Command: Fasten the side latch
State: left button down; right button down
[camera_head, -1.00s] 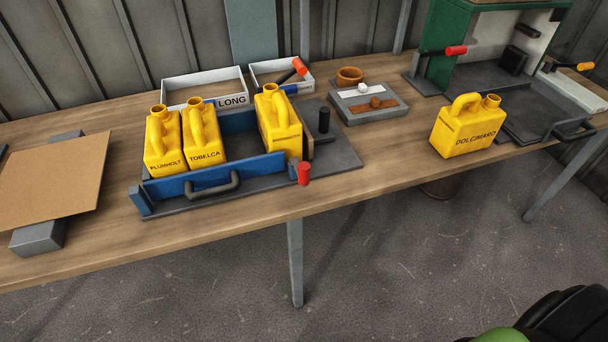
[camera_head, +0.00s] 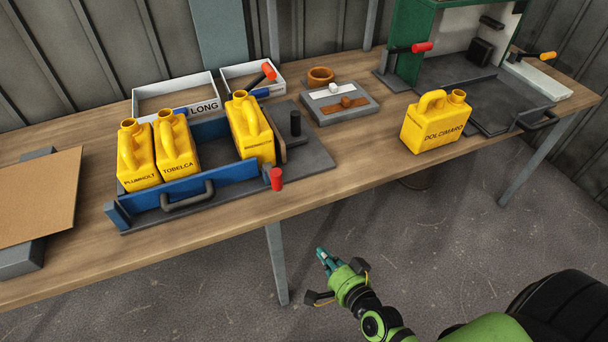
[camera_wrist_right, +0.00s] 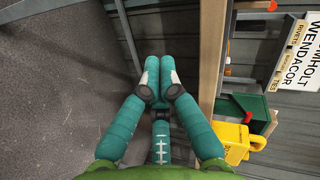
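A blue-walled fixture (camera_head: 232,172) with a grey handle stands on the bench at left. It holds three yellow jerry cans: PLUMHOLT (camera_head: 136,160), TOBELCA (camera_head: 176,152) and a third (camera_head: 250,130) against a brown-edged plate. A red-tipped lever (camera_head: 276,179) stands at its front right corner; whether it is the side latch I cannot tell. A black upright knob (camera_head: 295,123) stands behind it. My right gripper (camera_head: 322,254) is empty, in front of and below the bench edge, well apart from the fixture. Its teal fingers (camera_wrist_right: 160,80) look drawn together. My left gripper is not in view.
A DOLCIMARO can (camera_head: 435,122) stands on the bench (camera_head: 350,160) at right, near a green cabinet (camera_head: 408,40) with a red-handled lever (camera_head: 421,47). White bins (camera_head: 175,92) and a grey tray (camera_head: 340,112) stand behind. A brown board (camera_head: 35,195) lies left. Floor before the bench is clear.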

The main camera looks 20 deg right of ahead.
aim_at(272, 169)
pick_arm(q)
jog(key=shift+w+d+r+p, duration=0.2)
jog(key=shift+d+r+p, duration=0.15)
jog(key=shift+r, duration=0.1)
pick_arm(e)
notch_tip(272, 169, up, 16)
jog(key=w+d+m+t, duration=0.1)
jog(key=d+m+t, duration=0.1)
jog(key=m+t, duration=0.2)
jog(key=shift+w+m+h, duration=0.3)
jog(key=shift+m, duration=0.1)
